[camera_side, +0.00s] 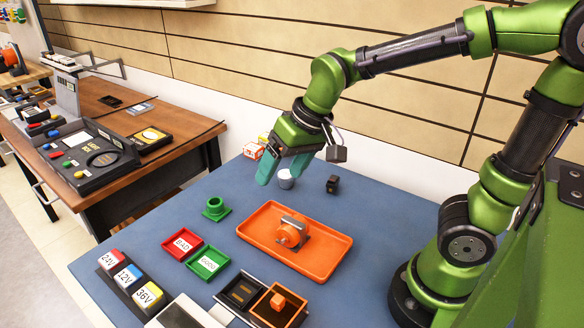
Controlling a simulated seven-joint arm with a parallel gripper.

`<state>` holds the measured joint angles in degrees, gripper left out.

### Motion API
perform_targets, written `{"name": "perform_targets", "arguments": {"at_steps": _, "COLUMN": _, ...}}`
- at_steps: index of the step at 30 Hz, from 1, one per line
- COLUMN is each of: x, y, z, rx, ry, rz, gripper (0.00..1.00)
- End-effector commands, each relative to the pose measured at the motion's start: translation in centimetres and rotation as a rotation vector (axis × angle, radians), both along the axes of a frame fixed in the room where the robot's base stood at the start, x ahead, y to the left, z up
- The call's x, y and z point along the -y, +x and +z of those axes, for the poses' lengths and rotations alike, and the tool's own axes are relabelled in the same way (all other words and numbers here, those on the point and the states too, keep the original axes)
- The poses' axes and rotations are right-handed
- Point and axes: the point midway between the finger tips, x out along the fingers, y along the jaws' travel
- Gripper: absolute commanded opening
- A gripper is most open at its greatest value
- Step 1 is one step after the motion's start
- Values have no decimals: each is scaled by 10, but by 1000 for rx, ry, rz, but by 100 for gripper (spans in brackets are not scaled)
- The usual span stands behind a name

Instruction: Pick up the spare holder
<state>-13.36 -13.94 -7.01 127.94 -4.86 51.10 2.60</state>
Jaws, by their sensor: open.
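My gripper (281,174) hangs above the back of the blue table with its two teal fingers apart, empty and pointing down. A green round holder-like piece (216,208) with a flat base stands on the table, left of and nearer the camera than my gripper. An orange round piece with a grey metal bracket (291,232) lies in an orange tray (335,256) at the middle of the table. I cannot tell for certain which of these is the spare holder. My gripper touches neither.
A white cup (285,180) and a small black block (332,184) stand near my gripper. Red BAD (182,244) and green GOOD (208,263) trays, voltage blocks (128,276) and a dark box with an orange cube (277,302) lie in front.

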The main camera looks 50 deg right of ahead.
Motion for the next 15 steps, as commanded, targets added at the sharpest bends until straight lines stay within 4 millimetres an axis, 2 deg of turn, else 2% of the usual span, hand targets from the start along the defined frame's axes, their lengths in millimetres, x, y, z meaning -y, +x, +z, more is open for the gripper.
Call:
{"name": "perform_targets", "arguments": {"at_steps": 1, "x": -4, "y": 20, "z": -9, "rx": -30, "ry": -27, "rz": 10, "gripper": 76}}
{"name": "perform_targets", "arguments": {"at_steps": 3, "x": -7, "y": 45, "z": -20, "rx": -52, "ry": -66, "rz": 13, "gripper": 76}}
{"name": "perform_targets", "arguments": {"at_steps": 9, "x": -13, "y": 114, "z": -51, "rx": -70, "ry": -197, "rz": 7, "gripper": 76}}
{"name": "perform_targets", "arguments": {"at_steps": 12, "x": -13, "y": 141, "z": -59, "rx": -53, "ry": -249, "rz": -6, "gripper": 76}}
{"name": "perform_targets", "arguments": {"at_steps": 15, "x": -8, "y": 162, "z": -52, "rx": -16, "ry": -277, "rz": -33, "gripper": 76}}
